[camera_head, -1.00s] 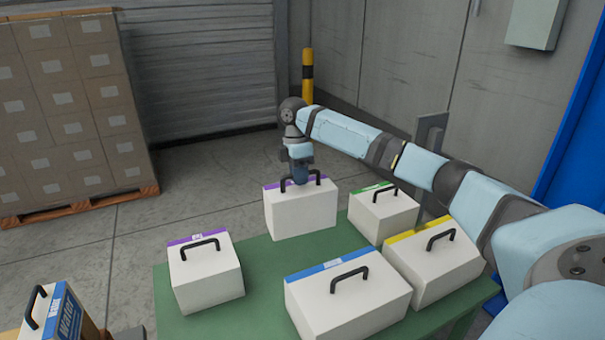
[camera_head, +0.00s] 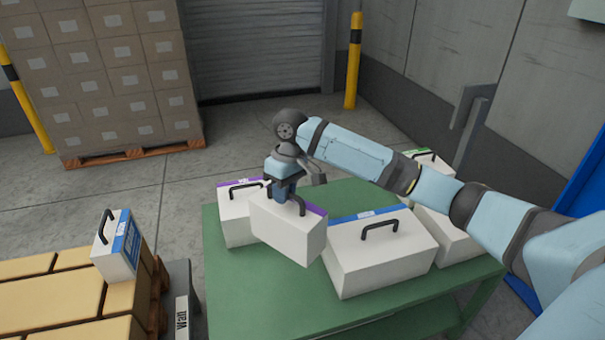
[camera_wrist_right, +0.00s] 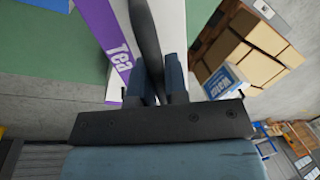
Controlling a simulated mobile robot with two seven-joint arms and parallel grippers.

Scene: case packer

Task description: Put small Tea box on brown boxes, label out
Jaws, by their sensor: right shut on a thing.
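My right gripper (camera_head: 288,196) is shut on the black handle of the small Tea box (camera_head: 288,234), a white box with a purple label strip. The box hangs over the green table, in front of another purple-striped box. In the right wrist view the purple strip of the held box reads "Tea" (camera_wrist_right: 120,58), beside the gripper fingers (camera_wrist_right: 162,88). The brown boxes (camera_head: 50,302) stand in a stack at the lower left. A white box with a blue label (camera_head: 114,248) sits on them; its label reads "Water" in the wrist view (camera_wrist_right: 226,82). My left gripper is not in view.
The green table (camera_head: 245,300) carries the purple-striped box (camera_head: 234,222), a large blue-striped box (camera_head: 385,258) and a green-striped box partly behind my arm. A taller carton stack (camera_head: 95,75) stands on a pallet at the back left. The front brown tops are clear.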

